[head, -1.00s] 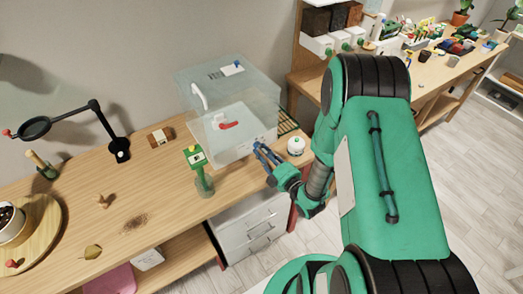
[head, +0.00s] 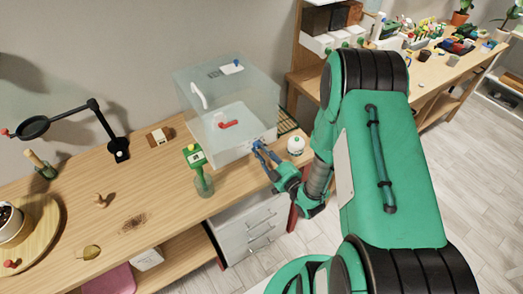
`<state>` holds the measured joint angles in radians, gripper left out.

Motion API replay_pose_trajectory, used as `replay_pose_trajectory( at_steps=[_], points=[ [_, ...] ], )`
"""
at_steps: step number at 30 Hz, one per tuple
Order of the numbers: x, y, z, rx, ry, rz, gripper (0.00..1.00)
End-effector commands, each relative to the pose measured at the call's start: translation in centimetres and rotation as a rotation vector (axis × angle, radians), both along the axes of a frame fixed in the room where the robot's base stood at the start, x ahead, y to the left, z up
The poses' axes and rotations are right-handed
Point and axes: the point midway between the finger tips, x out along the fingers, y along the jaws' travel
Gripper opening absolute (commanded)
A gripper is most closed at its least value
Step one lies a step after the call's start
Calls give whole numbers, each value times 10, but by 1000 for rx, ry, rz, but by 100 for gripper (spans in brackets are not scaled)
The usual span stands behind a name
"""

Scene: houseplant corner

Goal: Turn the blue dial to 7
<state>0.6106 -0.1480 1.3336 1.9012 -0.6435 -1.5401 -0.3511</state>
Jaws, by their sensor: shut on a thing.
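A clear-walled box with a white base (head: 232,148) stands on the wooden bench, with a white handle and a red handle on it. My gripper (head: 263,151) is at the lower right of the box's front and is shut. A bit of blue, the blue dial (head: 257,144), shows at the fingertips against the box front. The fingers hide most of it. The number it points to is too small to read.
A green-topped bottle (head: 199,172) stands close left of my gripper, and a small white pot (head: 295,145) close right. A magnifier on a black stand (head: 119,148) is farther left. White drawers (head: 249,228) are below the bench top.

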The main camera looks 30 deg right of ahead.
Motion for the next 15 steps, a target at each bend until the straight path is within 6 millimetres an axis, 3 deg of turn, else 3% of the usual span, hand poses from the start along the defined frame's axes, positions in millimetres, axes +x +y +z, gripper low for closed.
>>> replay_pose_trajectory(
  at_steps=[15],
  points=[
    [1, 0, 2, 391, -5, 4, 0]
  ],
)
